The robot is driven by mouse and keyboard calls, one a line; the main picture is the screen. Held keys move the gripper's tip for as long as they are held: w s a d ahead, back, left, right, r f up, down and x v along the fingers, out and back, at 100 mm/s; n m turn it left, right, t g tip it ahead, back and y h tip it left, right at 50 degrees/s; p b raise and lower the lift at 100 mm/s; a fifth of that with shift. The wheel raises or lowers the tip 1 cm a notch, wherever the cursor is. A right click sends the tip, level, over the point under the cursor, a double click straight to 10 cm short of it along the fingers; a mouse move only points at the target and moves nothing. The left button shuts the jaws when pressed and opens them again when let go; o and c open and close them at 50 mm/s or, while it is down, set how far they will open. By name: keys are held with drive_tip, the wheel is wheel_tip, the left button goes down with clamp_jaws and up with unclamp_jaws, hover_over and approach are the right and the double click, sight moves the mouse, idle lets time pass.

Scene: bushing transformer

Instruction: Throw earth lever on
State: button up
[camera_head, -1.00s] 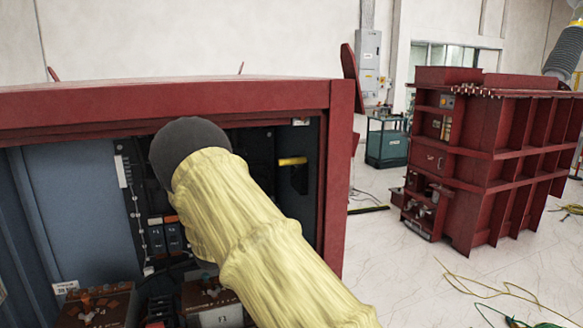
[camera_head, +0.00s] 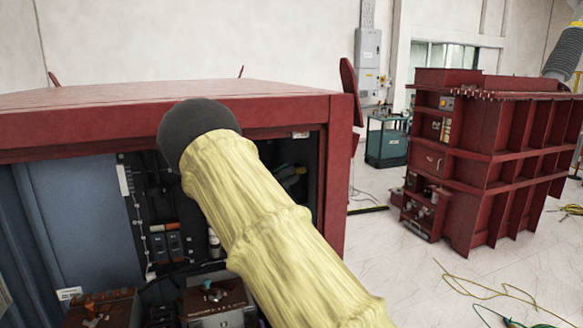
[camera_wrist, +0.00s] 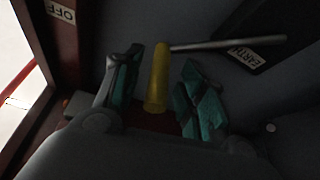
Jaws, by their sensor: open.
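The earth lever has a yellow handle (camera_wrist: 157,80) and a grey metal rod (camera_wrist: 225,45) that runs right towards a label reading EARTH (camera_wrist: 245,56) on a dark plate. My gripper (camera_wrist: 161,62) is open, with one teal-padded finger on each side of the handle. The handle stands between the fingers and is not clamped; whether either finger touches it I cannot tell. In the head view, part of my gripper (camera_head: 291,172) shows in the right side of the cabinet opening, beyond my yellow-sleeved arm. The yellow handle cannot be seen there.
A label reading OFF (camera_wrist: 60,11) is on the red-brown frame at upper left in the wrist view. The red cabinet (camera_head: 215,102) has a top beam and right post close around my arm. Another red transformer (camera_head: 480,160) stands apart at right.

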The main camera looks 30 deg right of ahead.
drive_tip(key=shift+p+x, duration=0.3)
drive_tip(key=shift+x, duration=0.75)
drive_tip(key=shift+c, duration=0.5)
clamp_jaws()
